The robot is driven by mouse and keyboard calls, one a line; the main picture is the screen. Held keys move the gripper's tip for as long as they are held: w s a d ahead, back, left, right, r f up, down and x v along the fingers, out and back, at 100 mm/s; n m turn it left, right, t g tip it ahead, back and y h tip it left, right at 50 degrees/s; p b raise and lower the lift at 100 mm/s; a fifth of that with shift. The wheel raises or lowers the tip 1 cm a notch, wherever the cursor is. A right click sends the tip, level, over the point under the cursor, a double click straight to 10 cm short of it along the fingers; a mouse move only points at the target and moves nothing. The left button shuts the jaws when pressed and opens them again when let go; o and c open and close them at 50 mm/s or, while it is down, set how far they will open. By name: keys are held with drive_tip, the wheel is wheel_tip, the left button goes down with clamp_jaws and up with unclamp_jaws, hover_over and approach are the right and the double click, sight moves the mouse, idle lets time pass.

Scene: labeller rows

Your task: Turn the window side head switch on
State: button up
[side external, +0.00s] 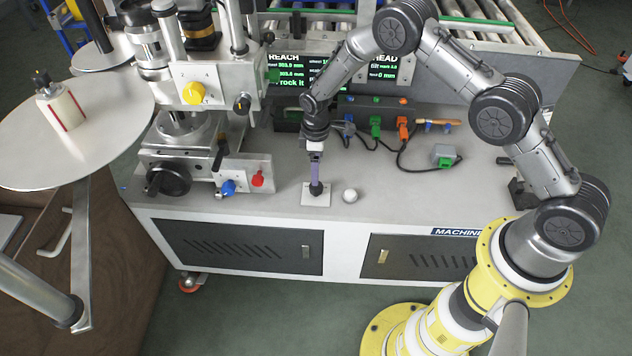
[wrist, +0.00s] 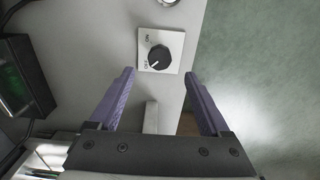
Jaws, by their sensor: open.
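A rotary switch with a black knob (wrist: 159,57) on a square white plate (wrist: 176,39) lies in front of my gripper in the wrist view. The knob's white mark points to the lower left, toward the small lettering that looks like OFF; another small label is at the upper left. In the side view my gripper (side external: 316,184) points down over the plate.
A pale ball-like knob (side external: 350,195) stands just right of the plate. The labelling machine with blue (side external: 228,187) and red (side external: 257,180) knobs is to the left. A grey box (side external: 443,153) and cables lie to the right. The bench's front edge (side external: 330,215) is close.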

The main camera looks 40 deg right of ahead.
sight(316, 188)
wheel_tip(316, 188, down, 7)
drive_tip(key=shift+r, duration=0.1)
idle(0.3)
clamp_jaws()
